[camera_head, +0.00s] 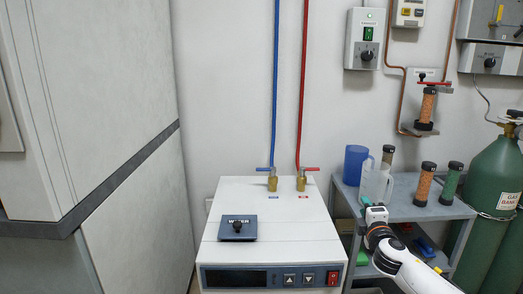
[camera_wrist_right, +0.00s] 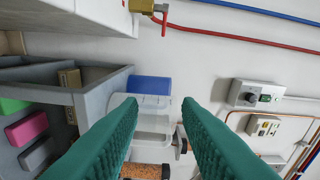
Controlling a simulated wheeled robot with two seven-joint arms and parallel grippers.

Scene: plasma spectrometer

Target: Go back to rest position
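My right arm comes in from the lower right in the head view. Its white and black gripper (camera_head: 375,213) is over the left part of the grey shelf cart, just in front of the clear jug (camera_head: 377,184). In the right wrist view the two green fingers of my right gripper (camera_wrist_right: 160,103) stand apart with nothing held between them. The clear jug (camera_wrist_right: 152,122) shows behind the fingers, partly hidden by them. My left gripper is in neither view.
The white chiller (camera_head: 270,215) with blue-handled and red-handled valves stands left of the grey cart (camera_head: 404,210). A blue jug (camera_head: 355,164) and several black-capped columns stand on the cart. A green gas cylinder (camera_head: 494,185) is at right.

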